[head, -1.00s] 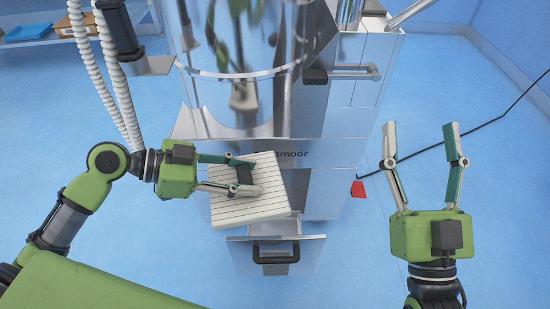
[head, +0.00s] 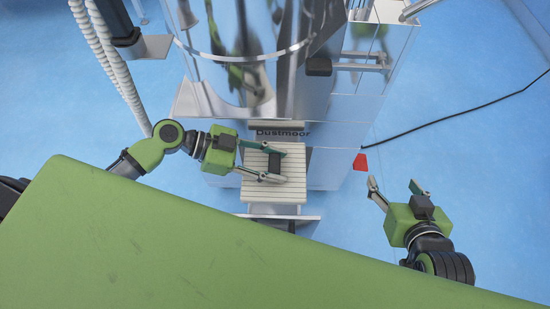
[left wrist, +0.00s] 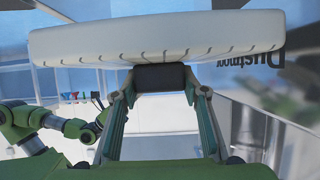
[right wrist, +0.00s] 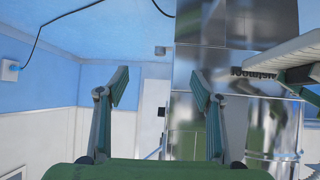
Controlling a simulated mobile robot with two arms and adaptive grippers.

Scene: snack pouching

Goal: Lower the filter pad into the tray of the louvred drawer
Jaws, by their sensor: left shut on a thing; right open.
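The filter pad (head: 270,193) is a pale ribbed slab with a black grip bar (head: 274,165) across its top. My left gripper (head: 281,165) is shut on this bar. The pad hangs level over the drawer (head: 310,218), square to the machine front. It hides most of the tray, so I cannot tell the gap below it. In the left wrist view the pad (left wrist: 160,42) spans the picture beyond the fingers, with the bar (left wrist: 160,76) between the fingertips. My right gripper (head: 393,186) is open and empty, right of the machine; its fingers also show apart in the right wrist view (right wrist: 158,80).
The shiny machine marked Dustmoor (head: 283,133) stands directly behind the pad. A ribbed white hose (head: 108,75) hangs at left.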

